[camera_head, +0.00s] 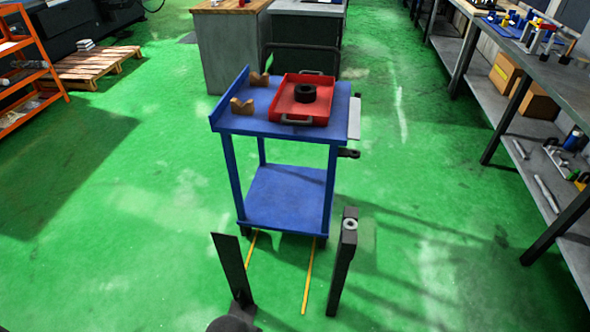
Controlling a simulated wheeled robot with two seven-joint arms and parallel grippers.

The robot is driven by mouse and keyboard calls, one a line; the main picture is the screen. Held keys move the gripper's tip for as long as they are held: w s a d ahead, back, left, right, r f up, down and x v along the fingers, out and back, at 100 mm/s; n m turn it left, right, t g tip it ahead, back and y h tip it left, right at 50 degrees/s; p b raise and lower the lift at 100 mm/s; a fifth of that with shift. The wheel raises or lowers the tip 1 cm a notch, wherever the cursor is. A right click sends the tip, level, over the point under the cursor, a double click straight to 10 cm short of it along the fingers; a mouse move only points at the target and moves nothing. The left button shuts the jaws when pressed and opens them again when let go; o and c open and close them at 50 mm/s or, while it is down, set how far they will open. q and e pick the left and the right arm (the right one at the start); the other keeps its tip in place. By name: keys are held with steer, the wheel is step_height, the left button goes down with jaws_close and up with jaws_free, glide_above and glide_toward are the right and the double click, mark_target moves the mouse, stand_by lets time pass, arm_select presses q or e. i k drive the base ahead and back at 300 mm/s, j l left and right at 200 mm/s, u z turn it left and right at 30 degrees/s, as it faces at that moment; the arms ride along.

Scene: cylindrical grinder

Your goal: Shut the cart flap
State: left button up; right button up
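The blue cart (285,190) stands in the middle of the head view, with an upper and a lower shelf. A light grey plate (354,118) sticks out at the right edge of its top and looks like the flap. How far it is tilted is hard to tell. A small black part (348,153) juts out below it on the same side. Two dark upright parts show low in the picture, in front of the cart and apart from it; they may be mine.
A red tray (276,107) holding a black ring (305,93) lies on the cart beside two brown V-shaped blocks. Yellow lines mark the floor before the cart. A long workbench (520,48) runs along the right. An orange rack (40,45) and pallet (92,66) stand left. Green floor is clear on both sides.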

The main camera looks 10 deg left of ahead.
mark_target(353, 132)
steer(key=i+l, duration=0.5)
steer(key=l, duration=0.25)
steer(key=i+l+u, duration=0.15)
steer(key=u, duration=0.2)
steer(key=i+l+u, duration=0.1)
steer(key=l+u, duration=0.6)
steer(key=u, duration=0.2)
steer(key=i+l, duration=0.05)
